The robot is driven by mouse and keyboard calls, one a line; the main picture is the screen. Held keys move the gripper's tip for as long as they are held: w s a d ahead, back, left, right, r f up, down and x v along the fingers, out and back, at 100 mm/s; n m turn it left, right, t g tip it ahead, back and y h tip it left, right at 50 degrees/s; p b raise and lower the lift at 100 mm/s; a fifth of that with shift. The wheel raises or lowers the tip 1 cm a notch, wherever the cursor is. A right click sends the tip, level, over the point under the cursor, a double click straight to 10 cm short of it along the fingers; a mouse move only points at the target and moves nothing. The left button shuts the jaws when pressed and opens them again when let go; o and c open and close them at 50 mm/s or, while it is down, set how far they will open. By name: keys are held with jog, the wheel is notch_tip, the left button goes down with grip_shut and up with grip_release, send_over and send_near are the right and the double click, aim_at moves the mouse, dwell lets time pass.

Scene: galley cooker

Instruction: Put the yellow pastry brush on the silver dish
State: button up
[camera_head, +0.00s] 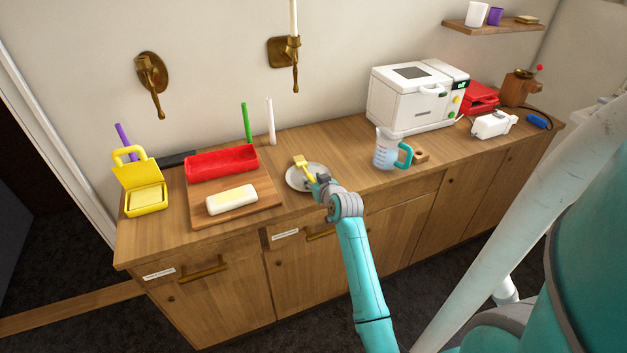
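The yellow pastry brush (302,164) shows over the silver dish (293,184), with its wide head toward the wall and its handle running down toward my gripper. The dish is a round, pale grey plate on the wooden counter. My gripper (317,183) is at the dish's right front edge, at the handle end of the brush. The fingers are small and partly hidden by the gripper body, so I cannot tell whether they are closed on the handle. I also cannot tell whether the brush touches the dish.
Left of the dish, a wooden board (256,212) bears a red tray (222,163) and a butter block (232,200). A yellow open box (146,198) stands farther left. A measuring jug (387,150) and white oven (414,96) stand right. Clear counter lies between dish and jug.

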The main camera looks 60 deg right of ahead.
jog(key=shift+r, duration=0.15)
jog(key=shift+s+a+r, duration=0.1)
jog(key=shift+s, duration=0.05)
jog(key=v, duration=1.2)
jog(key=s+a+f+n+t+y, duration=0.1)
jog(key=s+a+f, duration=0.2)
jog(key=a, duration=0.6)
jog(key=s+a+f+n+y, duration=0.1)
jog(key=s+a+f, duration=0.15)
jog(key=a, duration=0.65)
jog(key=s+a+f+t+y, duration=0.1)
jog(key=s+a+f, duration=0.2)
jog(key=a, duration=0.6)
jog(key=s+a+r+n+y, duration=0.2)
jog(key=s+a, duration=0.4)
jog(key=s, duration=0.3)
jog(key=s+a+r+n+t+y, duration=0.1)
jog(key=s+a+r+n+y, duration=0.2)
jog(key=s+a+r, duration=0.2)
jog(key=s+a, duration=0.2)
jog(key=s, duration=0.2)
jog(key=shift+s+a+r+t, duration=0.2)
jog(key=shift+a+t, duration=0.1)
jog(key=shift+a, duration=0.05)
jog(key=shift+c, duration=0.2)
